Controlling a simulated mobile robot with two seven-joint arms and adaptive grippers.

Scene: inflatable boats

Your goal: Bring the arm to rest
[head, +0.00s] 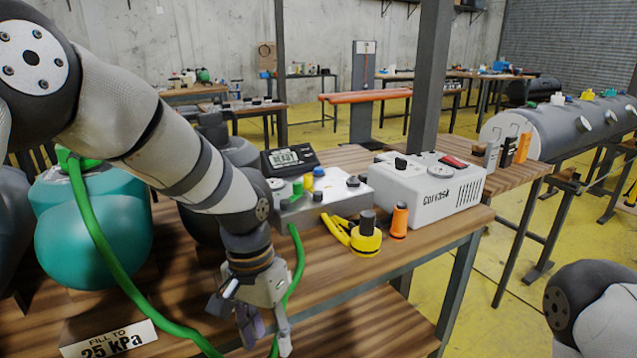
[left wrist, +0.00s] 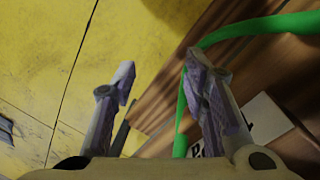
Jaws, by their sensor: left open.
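My left arm (head: 165,140) reaches in from the upper left over the wooden workbench, bent downward. Its left gripper (head: 266,343) points down near the front edge of the bench. In the left wrist view the two fingers of the left gripper (left wrist: 162,85) stand well apart with nothing held between them. The green hose (head: 108,250) runs across the bench and passes close behind the gripper; it also shows beside the right finger in the left wrist view (left wrist: 255,27). Part of my right arm (head: 595,305) shows at the lower right; its gripper is out of view.
A "25 kPa" card (head: 108,340) lies in front.

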